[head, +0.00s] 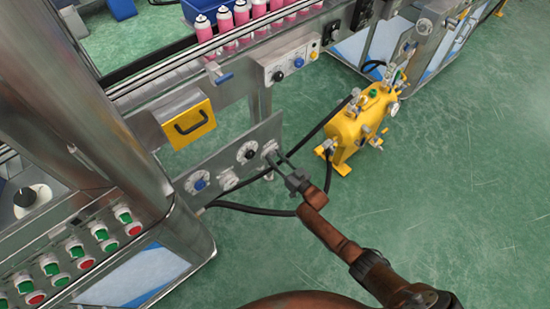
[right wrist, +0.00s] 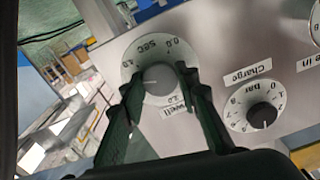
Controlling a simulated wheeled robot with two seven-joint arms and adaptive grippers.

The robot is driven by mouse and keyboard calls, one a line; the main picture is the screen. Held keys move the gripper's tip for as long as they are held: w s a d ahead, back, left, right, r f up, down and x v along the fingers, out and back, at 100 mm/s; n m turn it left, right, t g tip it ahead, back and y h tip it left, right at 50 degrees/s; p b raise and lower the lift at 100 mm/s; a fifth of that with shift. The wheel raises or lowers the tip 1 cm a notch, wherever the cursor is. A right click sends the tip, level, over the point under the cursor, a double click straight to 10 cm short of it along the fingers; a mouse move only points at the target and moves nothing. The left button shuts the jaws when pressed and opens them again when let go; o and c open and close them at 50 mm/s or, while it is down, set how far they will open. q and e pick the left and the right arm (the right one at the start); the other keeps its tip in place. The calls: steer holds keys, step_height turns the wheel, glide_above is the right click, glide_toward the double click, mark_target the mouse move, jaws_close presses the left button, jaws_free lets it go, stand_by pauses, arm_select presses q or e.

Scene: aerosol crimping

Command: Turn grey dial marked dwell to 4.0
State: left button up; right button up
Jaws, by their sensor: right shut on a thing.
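The grey dwell dial (right wrist: 158,78) shows in the right wrist view, on a round white scale plate marked in SEC. The label below it is partly covered. My right gripper (right wrist: 156,84) is shut on the dial, with one dark finger on each side. A pale pointer line shows on the dial's face, but the exact value is too small to read. In the head view my right gripper (head: 279,162) reaches the right end of the grey panel (head: 226,165), partly hiding the dial (head: 269,148) there. My left gripper is not in view.
A black charge dial (right wrist: 262,115) sits close beside the dwell dial; it also shows in the head view (head: 247,152). A blue-centred dial (head: 199,184) is further left. A yellow handled box (head: 188,123) is above. Black hoses run behind my gripper to a yellow machine (head: 358,127).

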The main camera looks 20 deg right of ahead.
steer(key=m, duration=0.3)
steer(key=shift+s+f, duration=0.1)
steer(key=shift+f, duration=0.1)
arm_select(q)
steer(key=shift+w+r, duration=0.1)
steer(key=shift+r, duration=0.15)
arm_select(e)
steer(key=shift+m, duration=0.7)
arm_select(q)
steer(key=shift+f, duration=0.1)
arm_select(e)
steer(key=o, duration=1.2)
steer(key=shift+r, duration=0.15)
steer(key=shift+c, duration=0.2)
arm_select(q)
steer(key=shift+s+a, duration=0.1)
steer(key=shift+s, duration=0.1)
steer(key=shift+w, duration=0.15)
arm_select(e)
steer(key=v, duration=1.2)
